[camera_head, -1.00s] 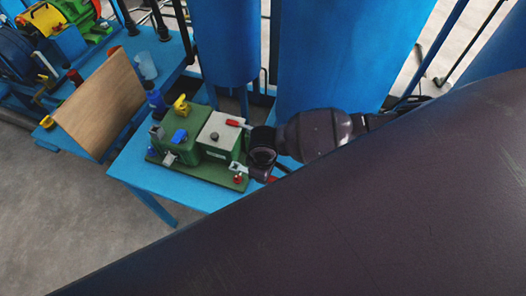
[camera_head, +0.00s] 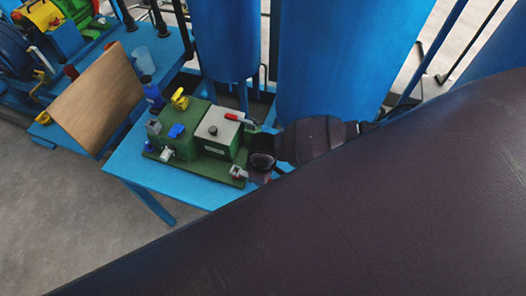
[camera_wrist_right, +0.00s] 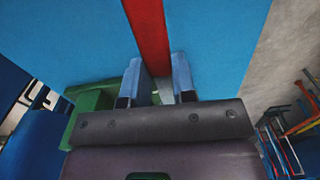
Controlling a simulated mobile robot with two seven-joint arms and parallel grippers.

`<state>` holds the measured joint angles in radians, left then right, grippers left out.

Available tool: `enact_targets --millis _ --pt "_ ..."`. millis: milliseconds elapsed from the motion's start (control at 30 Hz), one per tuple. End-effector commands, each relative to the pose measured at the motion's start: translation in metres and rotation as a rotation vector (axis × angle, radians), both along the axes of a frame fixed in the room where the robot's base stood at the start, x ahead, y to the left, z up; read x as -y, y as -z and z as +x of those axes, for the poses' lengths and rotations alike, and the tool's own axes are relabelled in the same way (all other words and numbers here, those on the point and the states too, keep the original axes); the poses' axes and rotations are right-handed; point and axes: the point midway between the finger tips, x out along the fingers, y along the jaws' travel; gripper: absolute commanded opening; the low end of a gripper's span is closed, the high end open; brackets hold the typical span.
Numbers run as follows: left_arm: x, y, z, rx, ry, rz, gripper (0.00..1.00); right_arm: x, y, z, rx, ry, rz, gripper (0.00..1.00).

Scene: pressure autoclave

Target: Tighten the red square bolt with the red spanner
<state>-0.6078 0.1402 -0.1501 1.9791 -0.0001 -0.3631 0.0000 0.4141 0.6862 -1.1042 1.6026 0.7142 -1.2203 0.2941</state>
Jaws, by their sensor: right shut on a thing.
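In the right wrist view, the red spanner (camera_wrist_right: 148,35) shows as a red bar running up from between the fingers of my right gripper (camera_wrist_right: 158,83), which is shut on it. Its far end runs out of the top of the picture. In the head view my dark right wrist hangs by the right end of the green machine (camera_head: 183,143), at the table's edge; fingers and spanner are hidden there. I cannot make out the red square bolt now. A red-handled lever (camera_head: 232,117) lies on the machine's pale top. My left gripper is not in view.
The machine stands on a blue table (camera_head: 135,170). Large blue tanks (camera_head: 325,60) rise behind. My own dark body covers the lower right. Open floor lies left of the table.

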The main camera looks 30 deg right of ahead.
Motion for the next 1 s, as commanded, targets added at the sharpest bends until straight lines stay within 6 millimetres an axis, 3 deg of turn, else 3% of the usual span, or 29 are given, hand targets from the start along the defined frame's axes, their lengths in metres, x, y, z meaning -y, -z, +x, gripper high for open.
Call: enact_targets --millis 1000 --pt "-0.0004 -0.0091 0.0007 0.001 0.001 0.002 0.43 -0.0001 -0.0004 -0.0002 0.000 0.000 0.000 0.00"
